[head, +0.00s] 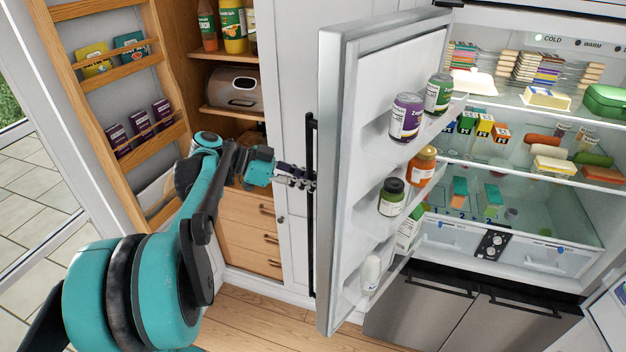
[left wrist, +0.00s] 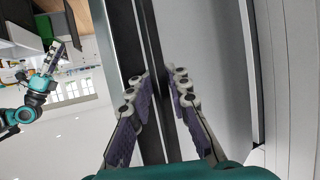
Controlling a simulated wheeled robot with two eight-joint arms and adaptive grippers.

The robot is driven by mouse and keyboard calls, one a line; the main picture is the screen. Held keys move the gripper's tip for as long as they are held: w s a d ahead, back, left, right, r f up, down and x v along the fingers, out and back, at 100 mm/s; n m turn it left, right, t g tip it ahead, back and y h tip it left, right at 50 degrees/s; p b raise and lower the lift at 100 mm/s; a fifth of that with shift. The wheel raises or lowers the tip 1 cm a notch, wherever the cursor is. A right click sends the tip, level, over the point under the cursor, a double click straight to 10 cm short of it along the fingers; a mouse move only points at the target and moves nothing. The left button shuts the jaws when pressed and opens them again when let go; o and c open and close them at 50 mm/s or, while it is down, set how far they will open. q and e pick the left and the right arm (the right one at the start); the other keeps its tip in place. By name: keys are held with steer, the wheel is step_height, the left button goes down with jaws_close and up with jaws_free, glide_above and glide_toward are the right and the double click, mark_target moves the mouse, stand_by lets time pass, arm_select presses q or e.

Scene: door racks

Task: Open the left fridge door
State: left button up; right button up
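The left fridge door (head: 345,150) stands swung wide open toward the left in the head view, with its shelved inner side facing right. Its long black vertical handle (head: 309,240) is on the outer side. My left gripper (head: 303,180) is at the middle of the handle. In the left wrist view the dark handle bar (left wrist: 152,35) runs between the two fingers of my left gripper (left wrist: 157,80), whose tips close in on either side of it. My right gripper (left wrist: 58,50) shows small in the left wrist view, away from the door; its finger state is unclear.
Door shelves hold several jars, such as a purple one (head: 406,117). The fridge interior (head: 500,190) is exposed, with food on its shelves. Left of the door is an open wooden pantry (head: 245,225) with its rack door (head: 100,70). Wooden floor (head: 265,318) lies below.

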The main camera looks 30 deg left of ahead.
arm_select(q)
steer(key=shift+o, duration=1.2)
steer(key=shift+s+a, duration=0.1)
steer(key=shift+s+r, duration=0.1)
steer(key=shift+a, duration=0.15)
steer(key=v, duration=1.2)
steer(key=shift+s, duration=0.1)
